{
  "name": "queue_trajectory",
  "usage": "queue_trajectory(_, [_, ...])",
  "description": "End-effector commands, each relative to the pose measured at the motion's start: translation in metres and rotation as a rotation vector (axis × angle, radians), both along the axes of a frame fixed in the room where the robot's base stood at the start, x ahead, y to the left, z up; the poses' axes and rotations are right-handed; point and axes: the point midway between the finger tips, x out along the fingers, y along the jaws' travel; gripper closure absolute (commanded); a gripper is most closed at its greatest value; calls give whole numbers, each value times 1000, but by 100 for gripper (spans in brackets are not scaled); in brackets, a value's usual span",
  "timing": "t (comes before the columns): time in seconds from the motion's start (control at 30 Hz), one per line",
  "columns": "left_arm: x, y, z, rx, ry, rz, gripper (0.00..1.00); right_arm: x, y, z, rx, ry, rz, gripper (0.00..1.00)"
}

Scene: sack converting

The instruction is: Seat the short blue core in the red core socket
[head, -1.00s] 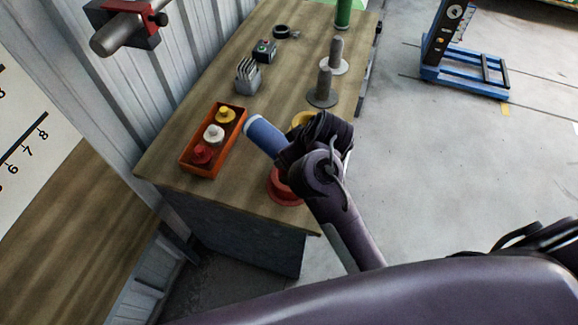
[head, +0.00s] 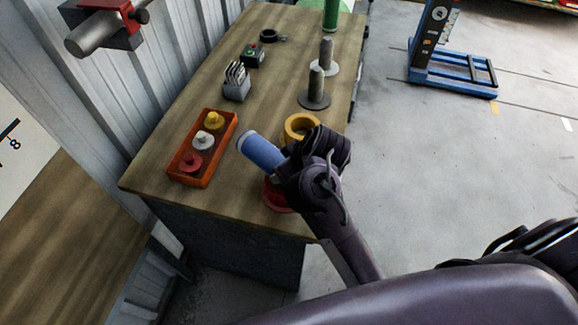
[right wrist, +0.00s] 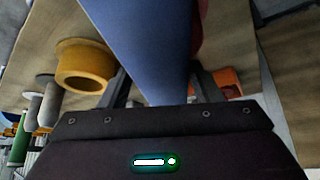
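The short blue core (head: 261,151) is a blue cylinder with a pale end, held tilted above the bench. My right gripper (head: 287,168) is shut on its lower right end. In the right wrist view the core (right wrist: 145,35) stands large between the two fingers (right wrist: 162,88). The red core socket (head: 272,196) sits on the bench near its front edge, below the core and partly hidden by my gripper. A sliver of red shows beside the core in the right wrist view (right wrist: 198,25). The core appears apart from the socket. My left gripper is not in view.
A yellow ring-shaped socket (head: 301,127) stands just behind my gripper. An orange tray (head: 209,172) with yellow, white and red knobbed pieces lies to the left. Grey posts on discs (head: 315,90) stand farther back. The bench (head: 160,165) is bare around the tray.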

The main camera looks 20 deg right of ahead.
Motion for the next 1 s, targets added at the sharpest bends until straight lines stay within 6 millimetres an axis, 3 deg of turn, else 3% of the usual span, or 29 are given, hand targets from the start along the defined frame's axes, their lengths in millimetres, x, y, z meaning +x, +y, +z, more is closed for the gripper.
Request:
queue_trajectory(0.03, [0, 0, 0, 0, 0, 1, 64, 0, 0, 0, 0, 0, -1, 37])
queue_trajectory(0.17, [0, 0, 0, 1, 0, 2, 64, 0, 0, 0, 0, 0, -1, 20])
queue_trajectory(0.53, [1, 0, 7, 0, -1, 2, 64, 0, 0, 7, -1, -1, 0, 20])
queue_trajectory(0.67, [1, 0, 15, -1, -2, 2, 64, -6, -4, 23, -5, -2, 0, 20])
queue_trajectory(1.0, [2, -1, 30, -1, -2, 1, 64, -41, -17, 86, -3, -4, 2, 20])
